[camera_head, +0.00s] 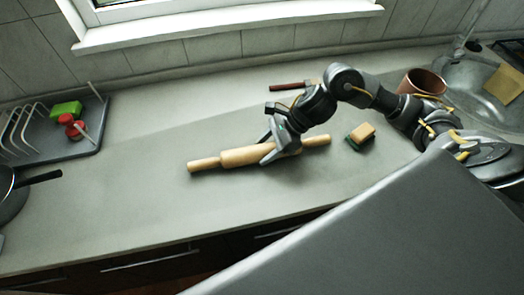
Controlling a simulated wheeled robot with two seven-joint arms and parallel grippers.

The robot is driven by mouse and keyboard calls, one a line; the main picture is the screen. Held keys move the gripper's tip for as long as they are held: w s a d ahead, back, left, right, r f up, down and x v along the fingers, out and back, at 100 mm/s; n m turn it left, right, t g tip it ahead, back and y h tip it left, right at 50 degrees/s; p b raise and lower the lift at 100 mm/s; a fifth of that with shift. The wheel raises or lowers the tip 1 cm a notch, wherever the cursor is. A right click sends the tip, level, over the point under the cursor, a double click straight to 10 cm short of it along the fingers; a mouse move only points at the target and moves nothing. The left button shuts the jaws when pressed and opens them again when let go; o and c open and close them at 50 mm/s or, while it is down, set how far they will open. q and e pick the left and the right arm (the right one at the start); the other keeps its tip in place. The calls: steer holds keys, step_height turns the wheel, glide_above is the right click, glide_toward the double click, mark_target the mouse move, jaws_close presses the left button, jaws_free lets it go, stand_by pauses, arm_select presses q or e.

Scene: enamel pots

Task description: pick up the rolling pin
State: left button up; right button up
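A light wooden rolling pin (240,157) lies slantwise on the grey counter, one handle toward the left and the other toward the right. My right gripper (265,150) comes down over the pin right of its middle, with one finger on the far side and one on the near side. The fingers straddle the pin closely, but I cannot tell if they press on it. The gripper hides part of the pin's body. I see no clear gap between pin and counter. My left gripper is not in view.
A sponge (360,136) lies right of the pin. Behind are a dark red-handled item (293,86) and a brown pot (423,82) near the sink (470,85). A dish rack (50,140) and a dark pan (12,195) are at left. The counter left of the pin is clear.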

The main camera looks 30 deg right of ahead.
mark_target(258, 148)
steer(key=c, duration=0.9)
steer(key=shift+r, duration=0.2)
steer(key=shift+r+b, duration=0.3)
step_height(258, 148, up, 2)
steer(key=shift+w+r+b, duration=0.1)
steer(key=shift+b, duration=0.45)
steer(key=shift+s+d+r+p, duration=0.5)
steer(key=shift+s+r+p, duration=1.15)
steer(key=shift+s+p, duration=0.65)
steer(key=shift+s+d+r+p, duration=0.5)
steer(key=shift+s+r+p, duration=1.15)
steer(key=shift+s+p, duration=0.6)
steer(key=shift+s+d+r+p, duration=0.5)
steer(key=shift+s+r+p, duration=1.15)
steer(key=shift+s+p, duration=0.65)
steer(key=shift+s, duration=0.1)
